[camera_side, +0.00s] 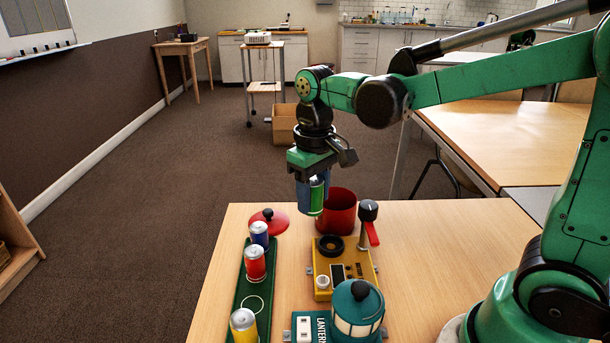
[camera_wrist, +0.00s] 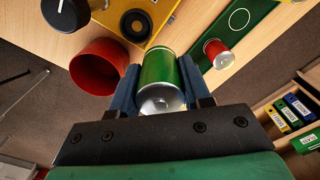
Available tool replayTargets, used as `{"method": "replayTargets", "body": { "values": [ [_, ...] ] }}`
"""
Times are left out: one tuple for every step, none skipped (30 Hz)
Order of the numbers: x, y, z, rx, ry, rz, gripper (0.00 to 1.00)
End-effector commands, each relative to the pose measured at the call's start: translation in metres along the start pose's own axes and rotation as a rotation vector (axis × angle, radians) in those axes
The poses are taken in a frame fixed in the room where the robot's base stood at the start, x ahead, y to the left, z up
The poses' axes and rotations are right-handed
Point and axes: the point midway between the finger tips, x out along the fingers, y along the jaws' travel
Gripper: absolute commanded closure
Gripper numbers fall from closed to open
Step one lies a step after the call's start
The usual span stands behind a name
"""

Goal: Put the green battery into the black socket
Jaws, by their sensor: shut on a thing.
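My gripper (camera_side: 311,188) is shut on the green battery (camera_side: 317,194) and holds it upright above the table. In the wrist view the green battery (camera_wrist: 158,68) sits between the two blue fingers of my gripper (camera_wrist: 159,82), its silver end towards the camera. The black socket (camera_side: 331,244) is a round ring on the yellow box (camera_side: 362,262), and nothing shows in it. It also appears in the wrist view (camera_wrist: 136,24), beyond the battery. The battery is apart from the socket, higher and slightly to its left in the side view.
A red pot (camera_side: 336,211) stands behind the yellow box, near the held battery. A lever with a black knob (camera_side: 368,210) rises at the box's right. A green tray (camera_side: 243,290) holds blue, red and yellow batteries. A teal lantern (camera_side: 357,310) stands in front; a red lid (camera_side: 278,223) lies behind.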

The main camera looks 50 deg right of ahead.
Motion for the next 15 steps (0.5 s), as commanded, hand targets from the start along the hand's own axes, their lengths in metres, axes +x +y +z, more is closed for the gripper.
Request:
{"method": "replayTargets", "body": {
  "values": [
    [0.008, 0.012, 0.006, 0.007, 0.0, 0.0, 1.0],
    [0.011, 0.018, 0.008, 0.007, 0.0, 0.0, 1.0],
    [0.015, 0.023, 0.011, 0.004, 0.0, 0.0, 1.0],
    [0.017, 0.026, 0.013, 0.004, 0.0, 0.0, 1.0],
    [0.019, 0.029, 0.015, 0.002, 0.0, 0.0, 1.0],
    [0.022, 0.031, 0.016, 0.001, 0.0, 0.0, 1.0],
    [0.024, 0.032, 0.017, 0.0, 0.0, 0.0, 1.0],
    [0.026, 0.033, 0.017, -0.001, 0.0, 0.0, 1.0],
    [0.029, 0.033, 0.017, -0.002, 0.0, 0.0, 1.0],
    [0.031, 0.033, 0.017, -0.002, 0.0, 0.0, 1.0],
    [0.034, 0.033, 0.017, -0.002, 0.0, 0.0, 1.0],
    [0.038, 0.032, 0.017, -0.002, 0.0, 0.0, 1.0],
    [0.042, 0.032, 0.017, -0.002, 0.0, 0.0, 1.0],
    [0.045, 0.032, 0.017, -0.002, 0.0, 0.0, 1.0],
    [0.05, 0.032, 0.017, -0.002, 0.0, 0.0, 1.0]
  ]
}}
